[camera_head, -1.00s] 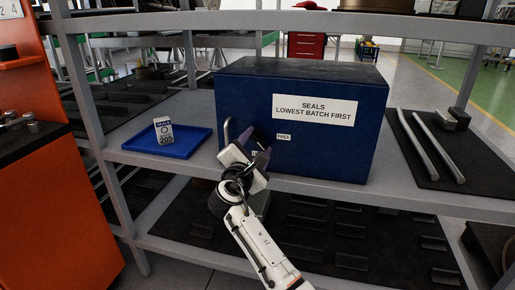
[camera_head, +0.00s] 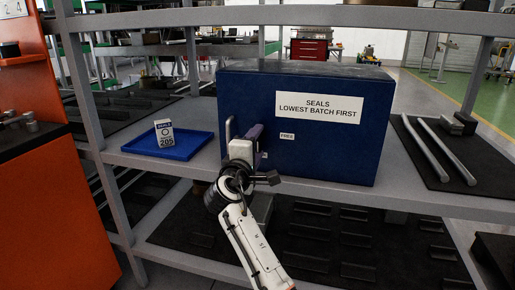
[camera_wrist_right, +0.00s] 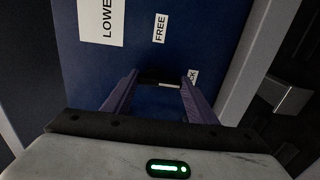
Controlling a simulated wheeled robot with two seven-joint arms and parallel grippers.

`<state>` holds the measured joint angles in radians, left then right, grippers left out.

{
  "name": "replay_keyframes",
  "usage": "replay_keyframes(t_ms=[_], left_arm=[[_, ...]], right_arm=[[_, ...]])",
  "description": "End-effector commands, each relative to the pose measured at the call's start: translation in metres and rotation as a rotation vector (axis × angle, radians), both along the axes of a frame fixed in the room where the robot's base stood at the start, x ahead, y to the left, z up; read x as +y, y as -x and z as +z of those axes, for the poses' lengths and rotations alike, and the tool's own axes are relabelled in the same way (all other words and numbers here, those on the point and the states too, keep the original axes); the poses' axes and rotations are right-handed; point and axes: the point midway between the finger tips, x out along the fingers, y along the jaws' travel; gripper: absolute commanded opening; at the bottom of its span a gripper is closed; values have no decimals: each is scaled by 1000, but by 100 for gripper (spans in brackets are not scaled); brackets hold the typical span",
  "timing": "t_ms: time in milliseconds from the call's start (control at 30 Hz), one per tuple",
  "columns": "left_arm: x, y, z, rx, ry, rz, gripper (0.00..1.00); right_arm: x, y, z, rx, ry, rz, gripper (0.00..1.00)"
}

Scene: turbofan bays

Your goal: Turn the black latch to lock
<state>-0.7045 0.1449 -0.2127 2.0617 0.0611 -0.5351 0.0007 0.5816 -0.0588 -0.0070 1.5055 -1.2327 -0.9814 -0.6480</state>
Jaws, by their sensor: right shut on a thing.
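The black latch (camera_wrist_right: 158,80) sits on the front of the blue seals cabinet (camera_head: 335,150), and only a small dark part of it shows between my fingertips in the right wrist view. My right gripper (camera_head: 257,132) is at the left part of the cabinet front, shut on the latch; its purple fingers also show in the right wrist view (camera_wrist_right: 160,82). A white FREE label (camera_head: 287,136) is just right of the gripper. A second label (camera_wrist_right: 193,77), partly hidden by a finger, shows the letters "CK". The latch's exact angle is hard to tell. My left gripper is not in view.
A grey handle (camera_head: 228,130) stands at the cabinet's left edge, close to my gripper. A blue tray (camera_head: 190,152) with a white card (camera_head: 164,133) marked 205 lies to the left. Two metal rods (camera_head: 440,150) lie on a dark mat to the right.

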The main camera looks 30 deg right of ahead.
Motion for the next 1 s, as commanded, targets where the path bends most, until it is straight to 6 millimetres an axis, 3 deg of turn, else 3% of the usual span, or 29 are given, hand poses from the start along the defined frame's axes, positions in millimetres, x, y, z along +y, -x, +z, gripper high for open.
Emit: replay_keyframes(t_ms=[533, 567, 667, 1000], left_arm=[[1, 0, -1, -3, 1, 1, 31], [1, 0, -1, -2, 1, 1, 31], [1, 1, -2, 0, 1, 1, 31], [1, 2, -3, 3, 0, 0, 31]], right_arm=[[0, 0, -1, -23, -22, 1, 30], [0, 0, -1, -23, -22, 1, 54], [0, 0, 0, -22, -22, 1, 71], [2, 1, 0, -21, -18, 1, 71]])
